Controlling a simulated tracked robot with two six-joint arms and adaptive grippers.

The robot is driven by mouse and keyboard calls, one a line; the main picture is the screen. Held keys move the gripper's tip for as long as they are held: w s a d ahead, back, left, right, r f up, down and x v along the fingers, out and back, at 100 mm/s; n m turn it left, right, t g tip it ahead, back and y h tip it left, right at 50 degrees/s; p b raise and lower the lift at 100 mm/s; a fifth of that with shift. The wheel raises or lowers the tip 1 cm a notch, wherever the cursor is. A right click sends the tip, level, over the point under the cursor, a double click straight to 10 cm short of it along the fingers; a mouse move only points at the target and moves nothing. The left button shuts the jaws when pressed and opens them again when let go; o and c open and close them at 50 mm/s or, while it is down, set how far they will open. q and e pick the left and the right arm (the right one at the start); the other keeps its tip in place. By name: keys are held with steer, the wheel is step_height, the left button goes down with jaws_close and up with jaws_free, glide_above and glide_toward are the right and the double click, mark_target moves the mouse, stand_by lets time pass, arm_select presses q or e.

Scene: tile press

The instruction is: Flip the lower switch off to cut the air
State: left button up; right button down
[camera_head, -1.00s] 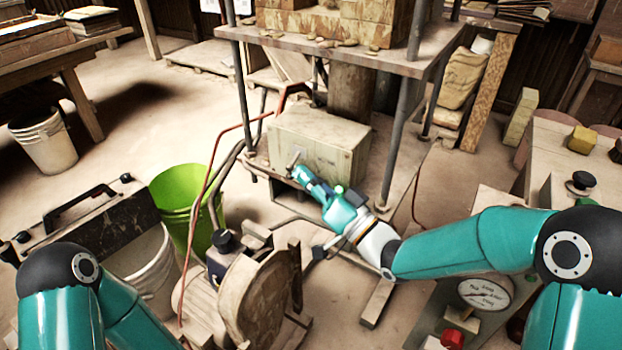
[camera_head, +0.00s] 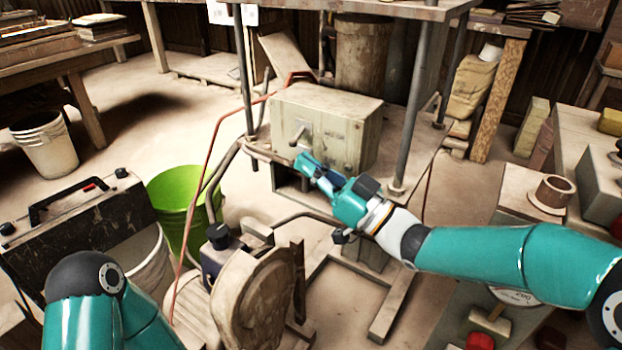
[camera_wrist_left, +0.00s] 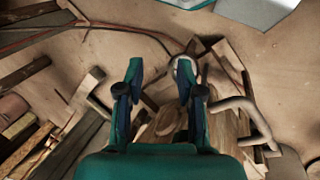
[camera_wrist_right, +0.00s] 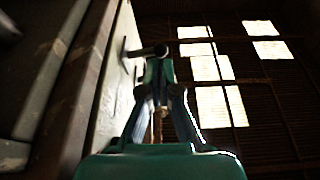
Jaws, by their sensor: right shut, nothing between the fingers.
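A worn, pale metal box (camera_head: 345,104) stands on the low shelf of the stand, with a lever switch (camera_head: 299,134) on its front face. A lever (camera_wrist_right: 146,51) also shows in the right wrist view, sticking out from the box face just beyond my fingertips. I cannot tell whether they touch, or which switch is the lower one. My right gripper (camera_head: 303,161) is shut and empty, just below the lever in the head view, and its fingertips (camera_wrist_right: 158,66) meet in the right wrist view. My left gripper (camera_wrist_left: 158,72) is open and empty; it is hidden in the head view.
A red hose (camera_head: 208,170) runs down left of the box. A green bucket (camera_head: 170,195) stands to the left. Stand posts (camera_head: 414,100) flank the box. A wooden machine (camera_head: 255,290) with a dark knob is in front. Open floor lies at upper left.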

steer(key=shift+r, duration=0.1)
step_height(320, 180, up, 10)
steer(key=shift+f, duration=0.2)
stand_by(0.5)
